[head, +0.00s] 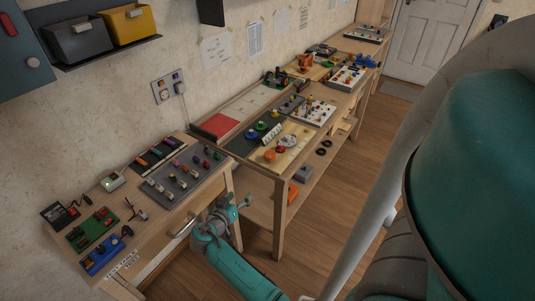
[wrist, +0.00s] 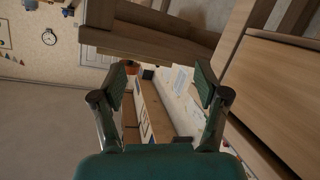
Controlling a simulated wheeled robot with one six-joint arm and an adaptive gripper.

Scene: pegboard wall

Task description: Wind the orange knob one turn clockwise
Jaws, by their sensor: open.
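An orange round knob (head: 269,155) sits at the near end of the middle bench in the head view, on a light wooden board, close to a smaller red-orange knob (head: 282,147). My gripper (head: 243,201) is low in front of the benches, below and left of the orange knob and well apart from it. In the wrist view my gripper (wrist: 160,85) has its two fingers spread wide with nothing between them. The wrist view looks along the room with the picture turned; I cannot make out the orange knob there.
The near bench (head: 150,215) carries switch panels and a grey board of sliders (head: 185,172). Green (head: 261,126) and blue (head: 251,134) knobs stand beside the orange one. A lower shelf (head: 258,205) runs under the middle bench. Open wooden floor (head: 345,190) lies to the right.

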